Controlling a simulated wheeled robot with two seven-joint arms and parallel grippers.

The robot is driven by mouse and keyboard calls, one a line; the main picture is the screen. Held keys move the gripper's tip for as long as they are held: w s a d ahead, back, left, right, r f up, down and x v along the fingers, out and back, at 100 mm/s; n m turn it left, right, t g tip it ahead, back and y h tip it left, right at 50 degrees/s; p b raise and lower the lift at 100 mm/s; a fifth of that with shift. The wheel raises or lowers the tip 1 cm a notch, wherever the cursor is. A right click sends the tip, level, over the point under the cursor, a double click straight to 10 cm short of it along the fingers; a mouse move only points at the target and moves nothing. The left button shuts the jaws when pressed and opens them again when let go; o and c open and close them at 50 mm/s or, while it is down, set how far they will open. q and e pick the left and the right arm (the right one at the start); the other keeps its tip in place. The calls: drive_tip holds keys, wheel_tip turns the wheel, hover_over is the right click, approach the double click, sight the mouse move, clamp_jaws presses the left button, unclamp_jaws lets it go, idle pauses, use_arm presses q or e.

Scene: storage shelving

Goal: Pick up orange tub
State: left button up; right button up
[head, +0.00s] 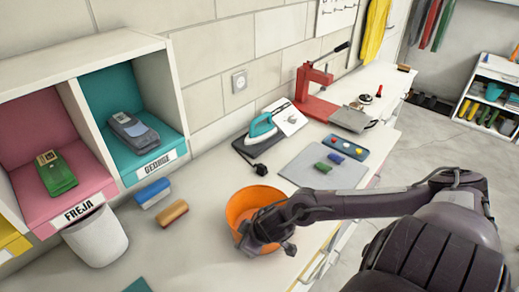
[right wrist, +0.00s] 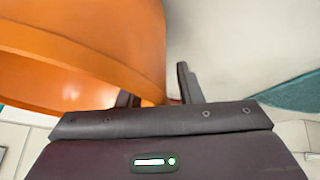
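The orange tub (head: 240,205) stands upright on the white worktop, open at the top. My right gripper (head: 270,240) is at the tub's near right side and hides part of its rim. In the right wrist view the tub's curved wall (right wrist: 90,45) fills the upper left. The fingers of my right gripper (right wrist: 158,92) are spread apart, with the edge of the tub's wall seen between them. A gap shows between the wall and the right-hand finger. My left gripper is not in view.
Blue (head: 152,193) and brown (head: 172,213) blocks lie left of the tub, near a white bin (head: 97,238). A grey mat (head: 310,170), an iron (head: 260,131) and a red press (head: 312,90) stand behind. Cubbies (head: 150,85) line the left wall.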

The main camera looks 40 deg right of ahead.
clamp_jaws()
drive_tip(key=shift+r, duration=0.15)
